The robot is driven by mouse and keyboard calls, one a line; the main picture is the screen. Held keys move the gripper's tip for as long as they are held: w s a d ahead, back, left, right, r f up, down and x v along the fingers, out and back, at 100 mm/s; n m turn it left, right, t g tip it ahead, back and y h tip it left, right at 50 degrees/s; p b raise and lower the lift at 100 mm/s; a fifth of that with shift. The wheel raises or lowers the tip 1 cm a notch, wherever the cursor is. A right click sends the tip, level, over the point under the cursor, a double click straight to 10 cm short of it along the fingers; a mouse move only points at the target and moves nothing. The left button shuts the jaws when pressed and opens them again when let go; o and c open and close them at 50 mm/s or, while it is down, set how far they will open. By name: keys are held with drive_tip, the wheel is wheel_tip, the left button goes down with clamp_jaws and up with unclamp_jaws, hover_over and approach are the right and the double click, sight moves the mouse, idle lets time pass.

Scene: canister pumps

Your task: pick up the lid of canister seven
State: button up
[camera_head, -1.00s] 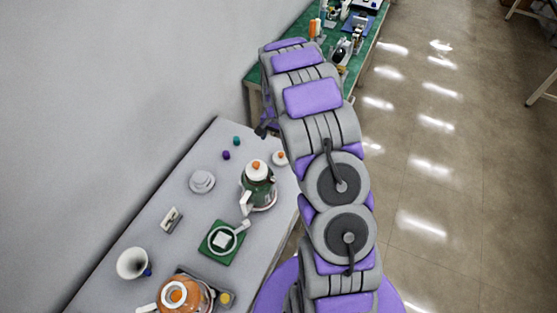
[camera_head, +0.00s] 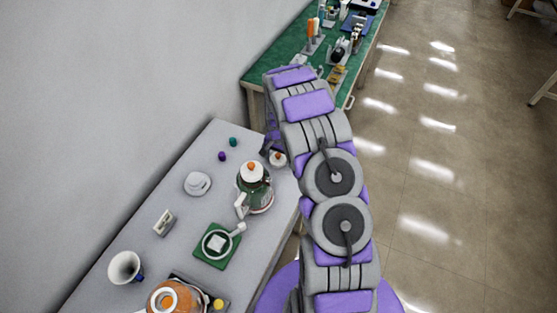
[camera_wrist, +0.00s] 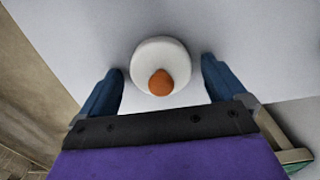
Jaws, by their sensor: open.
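A round white lid with an orange knob (camera_wrist: 160,65) lies on the grey table and sits between my fingers in the wrist view. It also shows as a small lid (camera_head: 278,158) near the table's right edge in the head view. My gripper (camera_wrist: 161,85) is open, with one blue finger to each side of the lid and gaps between. In the head view the fingers (camera_head: 269,146) are just at the lid, partly hidden by my arm. A green and white canister (camera_head: 255,189) with its own orange-knobbed lid stands beside it. I see no number on either.
The grey table (camera_head: 190,226) also holds a white disc-shaped piece (camera_head: 197,184), a green square base (camera_head: 217,246), an orange canister (camera_head: 176,299), a white funnel (camera_head: 125,267) and small knobs. A green workbench (camera_head: 309,53) stands behind. A wall is at left.

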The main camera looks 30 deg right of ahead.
drive_tip(key=shift+c, duration=0.6)
drive_tip(key=shift+a+r, duration=0.1)
drive_tip(key=shift+a, duration=0.3)
drive_tip(key=c, duration=0.6)
drive_tip(key=shift+d, duration=0.1)
drive_tip(key=c, duration=0.3)
drive_tip(key=shift+d, duration=0.2)
drive_tip(key=shift+c, duration=0.4)
